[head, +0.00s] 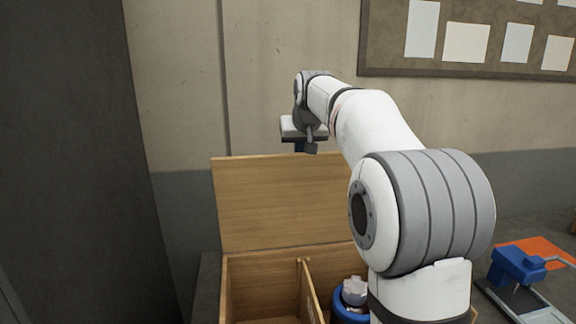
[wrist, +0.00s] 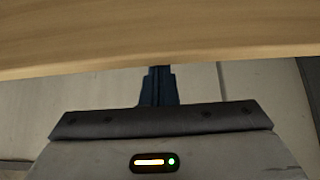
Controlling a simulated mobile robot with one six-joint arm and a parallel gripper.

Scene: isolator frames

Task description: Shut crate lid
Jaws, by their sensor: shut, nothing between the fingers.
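The wooden crate (head: 226,290) stands low in the middle of the head view. Its lid (head: 280,205) is open and stands up at the back, leaning near the wall. My gripper (head: 300,148) is at the lid's top edge, pointing down, and its fingertips seem to pass behind that edge. In the wrist view the lid (wrist: 160,30) fills the top of the picture as a pale wood band. The dark fingers of my gripper (wrist: 158,75) are together and empty, meeting the band's lower edge. Their tips are hidden; I cannot tell whether they touch the lid.
A divider (head: 308,285) splits the crate. A blue container with a grey-white item (head: 354,291) is in its right part, partly hidden by my arm. A blue device (head: 517,265) and an orange sheet (head: 545,247) lie on the right. A dark panel (head: 80,160) stands at left.

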